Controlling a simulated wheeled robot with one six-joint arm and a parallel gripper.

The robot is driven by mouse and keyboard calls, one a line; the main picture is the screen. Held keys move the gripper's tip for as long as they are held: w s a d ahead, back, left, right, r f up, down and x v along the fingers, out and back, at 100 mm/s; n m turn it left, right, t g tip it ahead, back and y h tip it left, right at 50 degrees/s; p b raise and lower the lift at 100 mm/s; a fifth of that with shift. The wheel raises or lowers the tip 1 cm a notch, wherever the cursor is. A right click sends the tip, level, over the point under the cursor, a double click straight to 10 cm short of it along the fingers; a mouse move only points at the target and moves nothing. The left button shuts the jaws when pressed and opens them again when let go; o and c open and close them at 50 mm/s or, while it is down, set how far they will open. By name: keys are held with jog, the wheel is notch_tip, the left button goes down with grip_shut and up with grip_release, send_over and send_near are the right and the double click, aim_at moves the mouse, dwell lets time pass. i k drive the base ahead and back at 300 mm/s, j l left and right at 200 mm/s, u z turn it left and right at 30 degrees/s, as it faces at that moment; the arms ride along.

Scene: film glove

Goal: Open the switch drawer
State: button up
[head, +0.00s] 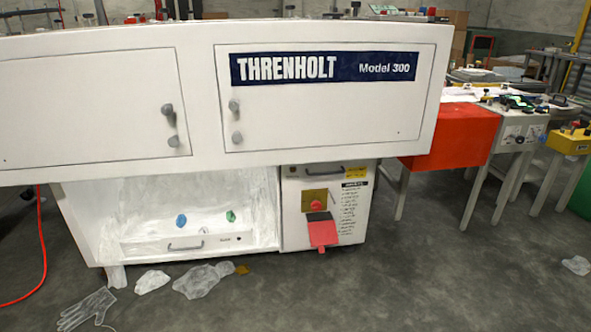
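A large white machine marked THRENHOLT Model 300 (330,110) fills the middle of the head view. Under its right part stands a white switch box (290,215) with a yellow plate, a red button and a hanging red flap. At its top is a panel with a dark curved handle (323,170). Left of it, low in the recess, is a wide drawer front (150,246) with a grey bar handle (186,247) and a small unreadable label. Both fronts look closed. I cannot tell from the labels which is the switch drawer. My gripper is not in view.
A clear glove (86,309) and crumpled clear film (203,281) lie on the floor before the machine. A red hose (43,245) runs at the left. A red-covered table (448,138) stands at the right. The floor at front right is mostly clear.

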aim_at(342, 187)
jog(key=i+j, duration=0.3)
jog(key=i, duration=0.2)
jog(key=i+j+z, duration=0.1)
jog(key=i+j, duration=0.15)
jog(key=i, duration=0.3)
jog(key=i+j, duration=0.35)
jog(key=i, duration=0.15)
